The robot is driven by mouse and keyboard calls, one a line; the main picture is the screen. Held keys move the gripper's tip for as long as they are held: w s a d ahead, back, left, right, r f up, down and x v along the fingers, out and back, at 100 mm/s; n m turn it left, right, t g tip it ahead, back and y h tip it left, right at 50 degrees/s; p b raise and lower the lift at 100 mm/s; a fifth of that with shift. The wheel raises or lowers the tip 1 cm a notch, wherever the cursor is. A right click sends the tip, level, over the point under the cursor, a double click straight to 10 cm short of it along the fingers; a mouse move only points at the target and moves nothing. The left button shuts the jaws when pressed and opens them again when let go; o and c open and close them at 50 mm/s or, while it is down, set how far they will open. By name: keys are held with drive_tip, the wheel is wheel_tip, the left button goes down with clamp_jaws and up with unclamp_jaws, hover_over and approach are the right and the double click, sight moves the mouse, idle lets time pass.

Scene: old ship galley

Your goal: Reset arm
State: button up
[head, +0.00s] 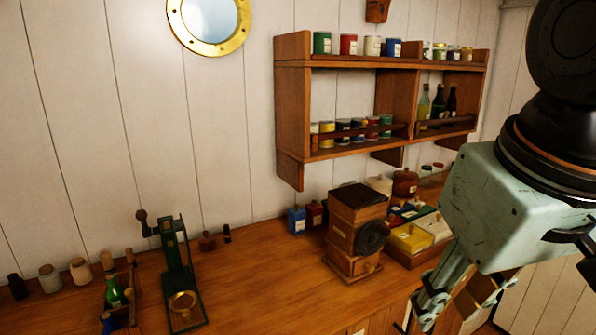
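My arm comes in from the upper right, with a dark round joint above a pale green, worn housing. My gripper (446,312) hangs below that housing at the lower right, in front of the counter's right end. Its metal finger links point down and to the left. The fingertips are at or past the bottom edge of the picture, and brown wooden parts show close around them. I cannot tell whether the fingers are open or shut, or whether anything is between them.
A wooden counter (245,275) holds a box-shaped grinder (355,225), a green lever press (177,265), a bottle caddy (118,300) and a tray of small boxes (425,258). A wall shelf (293,110) with tins and bottles hangs above.

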drive_tip(key=s+d+f+m, duration=0.1)
drive_tip(key=s+f, duration=0.1)
drive_tip(key=s, duration=0.4)
drive_tip(key=shift+s+d+f+m+b, duration=0.15)
drive_tip(key=shift+s+f+m+b, duration=0.2)
drive_tip(key=shift+m+b, duration=0.1)
